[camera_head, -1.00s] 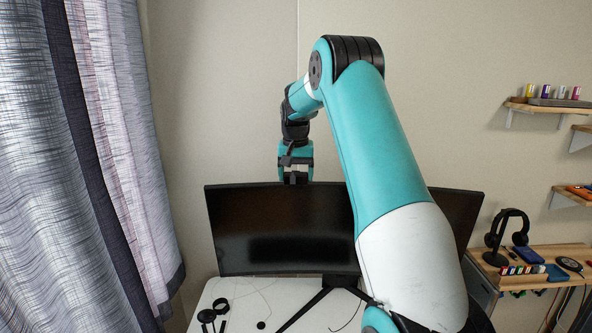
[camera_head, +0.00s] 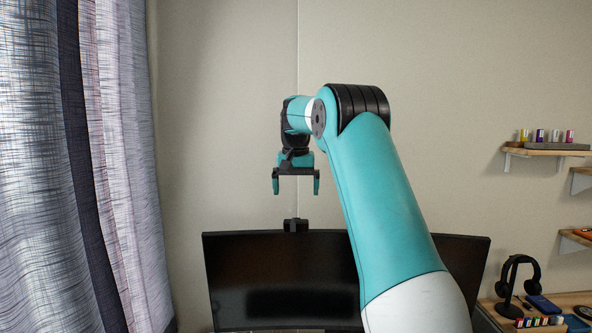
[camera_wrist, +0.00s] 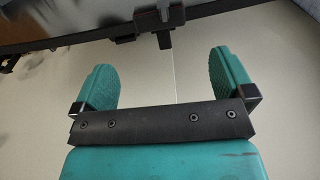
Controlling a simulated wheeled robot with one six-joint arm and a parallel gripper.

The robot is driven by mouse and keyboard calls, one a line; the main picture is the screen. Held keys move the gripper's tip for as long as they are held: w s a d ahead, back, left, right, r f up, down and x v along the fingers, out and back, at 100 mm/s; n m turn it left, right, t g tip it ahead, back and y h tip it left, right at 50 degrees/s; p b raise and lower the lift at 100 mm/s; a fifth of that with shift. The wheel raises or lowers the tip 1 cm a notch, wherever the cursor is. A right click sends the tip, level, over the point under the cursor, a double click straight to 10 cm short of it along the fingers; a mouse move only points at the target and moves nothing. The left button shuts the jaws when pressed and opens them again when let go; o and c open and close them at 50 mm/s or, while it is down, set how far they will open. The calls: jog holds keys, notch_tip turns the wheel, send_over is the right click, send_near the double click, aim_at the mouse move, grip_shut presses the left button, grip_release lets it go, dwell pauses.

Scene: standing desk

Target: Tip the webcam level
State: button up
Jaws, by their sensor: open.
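The webcam (camera_head: 295,225) is a small black block on the top edge of the dark monitor (camera_head: 270,270), left of the monitor's middle. It also shows in the wrist view (camera_wrist: 158,20) at the top centre, with a short part jutting from it. My gripper (camera_head: 296,190) points down above the webcam, apart from it, with its two teal fingers wide apart and nothing between them. In the wrist view my gripper's fingers (camera_wrist: 170,78) stand on either side of the webcam's line. The webcam's exact tilt is too small to tell.
My upper arm covers the right part of the monitor. A curtain (camera_head: 110,170) hangs at the left. A shelf (camera_head: 545,148) with small items and a headphone stand (camera_head: 513,285) are at the right.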

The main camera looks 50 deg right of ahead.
notch_tip(320, 180, up, 7)
jog(key=p, duration=0.3)
jog(key=shift+s+a+r+p, duration=0.2)
jog(key=shift+s+a+p, duration=0.05)
jog(key=shift+a+p, duration=0.05)
